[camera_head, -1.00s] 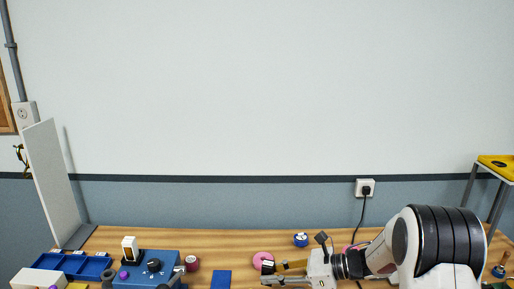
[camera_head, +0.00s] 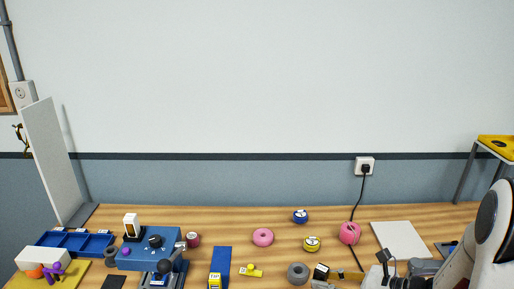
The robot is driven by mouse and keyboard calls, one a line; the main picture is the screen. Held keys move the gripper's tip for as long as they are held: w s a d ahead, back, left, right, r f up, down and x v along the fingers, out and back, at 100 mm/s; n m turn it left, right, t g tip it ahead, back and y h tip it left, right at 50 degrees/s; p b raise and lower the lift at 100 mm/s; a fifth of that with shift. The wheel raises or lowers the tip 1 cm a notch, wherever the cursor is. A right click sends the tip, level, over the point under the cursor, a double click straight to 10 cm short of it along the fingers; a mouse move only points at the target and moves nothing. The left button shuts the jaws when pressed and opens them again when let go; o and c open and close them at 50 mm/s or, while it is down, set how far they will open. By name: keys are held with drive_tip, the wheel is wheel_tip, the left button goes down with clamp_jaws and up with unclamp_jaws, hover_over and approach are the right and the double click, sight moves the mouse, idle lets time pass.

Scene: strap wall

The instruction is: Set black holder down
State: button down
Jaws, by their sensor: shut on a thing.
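A small black holder (camera_head: 321,271) with a pale edge is at the tips of my gripper (camera_head: 327,279), at the lower middle right of the head view. My gripper is shut on it. The fingers point left, and the lower one is partly cut off by the frame's bottom edge. I cannot tell whether the holder touches the wooden table (camera_head: 205,215) or hangs just above it.
A grey ring (camera_head: 298,273) lies just left of the holder. A yellow-and-white roll (camera_head: 312,244), pink ring (camera_head: 263,237) and pink roll (camera_head: 349,232) lie behind. A blue device (camera_head: 150,250) stands left. A white board (camera_head: 400,240) lies right.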

drive_tip(key=shift+w, duration=0.1)
idle(0.3)
drive_tip(key=w+d+r+m, duration=0.1)
drive_tip(key=w+d+r, duration=0.1)
drive_tip(key=w+d, duration=0.1)
drive_tip(key=w+d+r+t+h, duration=0.1)
drive_tip(key=w+d, duration=0.1)
drive_tip(key=w, duration=0.4)
drive_tip(key=shift+d+r+m+t, duration=0.3)
drive_tip(key=shift+d+r+m, duration=0.1)
drive_tip(key=shift+f, duration=0.15)
drive_tip(key=shift+h, duration=0.3)
drive_tip(key=shift+f, duration=3)
drive_tip(key=shift+f, duration=1.9)
drive_tip(key=shift+f, duration=0.1)
